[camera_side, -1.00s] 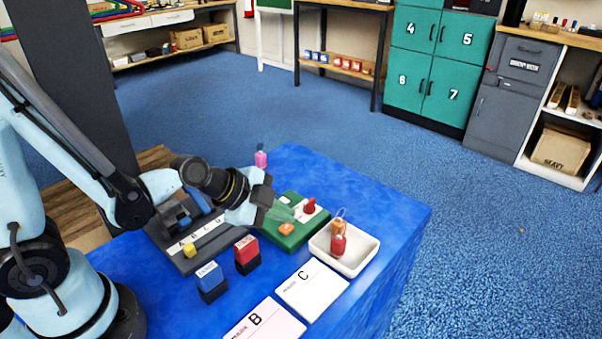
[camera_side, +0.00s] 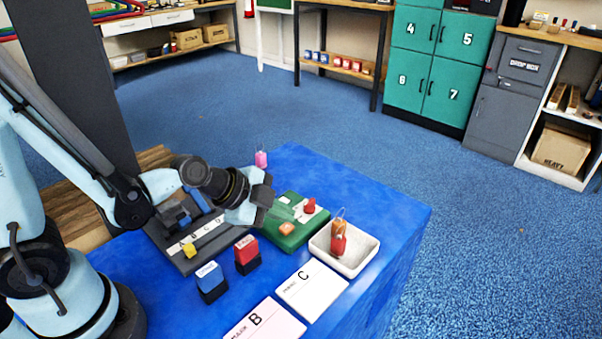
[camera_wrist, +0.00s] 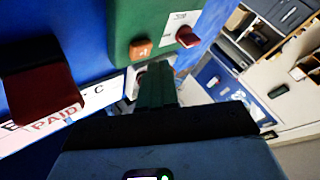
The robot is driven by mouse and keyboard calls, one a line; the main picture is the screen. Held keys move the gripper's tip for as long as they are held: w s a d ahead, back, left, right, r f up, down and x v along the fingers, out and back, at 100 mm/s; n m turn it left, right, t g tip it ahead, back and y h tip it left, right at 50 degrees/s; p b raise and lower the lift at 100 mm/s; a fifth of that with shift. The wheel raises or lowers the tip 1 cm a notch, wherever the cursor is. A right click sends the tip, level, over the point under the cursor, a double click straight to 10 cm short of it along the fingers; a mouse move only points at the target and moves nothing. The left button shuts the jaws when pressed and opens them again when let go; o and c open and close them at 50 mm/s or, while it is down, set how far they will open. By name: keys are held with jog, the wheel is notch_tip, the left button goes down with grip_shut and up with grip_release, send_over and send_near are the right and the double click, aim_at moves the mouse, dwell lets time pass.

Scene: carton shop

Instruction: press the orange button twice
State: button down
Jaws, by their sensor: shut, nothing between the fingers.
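The orange button (camera_side: 286,229) sits on the near part of a green panel (camera_side: 303,239) on the blue table. It also shows in the wrist view (camera_wrist: 140,49), next to a red knob (camera_wrist: 187,37) on a white plate. My gripper (camera_side: 290,211) is shut and empty; its fingers, hard to make out in the side view, reach over the panel just behind the button. In the wrist view the shut fingers (camera_wrist: 157,84) point toward the panel below the button. A gap or contact with the button cannot be judged.
A white tray (camera_side: 362,259) with a red and orange tagged item (camera_side: 338,240) stands right of the panel. Blue (camera_side: 211,281) and red (camera_side: 246,254) stamps stand in front. Cards B (camera_side: 262,322) and C (camera_side: 312,291) lie near the front edge. A grey fixture (camera_side: 190,256) stands left.

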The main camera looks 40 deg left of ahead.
aim_at(282, 228)
jog(key=shift+r, duration=0.15)
jog(key=shift+r, duration=2.4)
jog(key=s+a+r+n+g+y, duration=0.1)
jog(key=s+a+r+n+y, duration=0.2)
jog(key=n, duration=1)
jog(key=shift+s+a+r+n+y, duration=0.4)
jog(key=shift+s+a, duration=1.25)
jog(key=shift+a, duration=0.35)
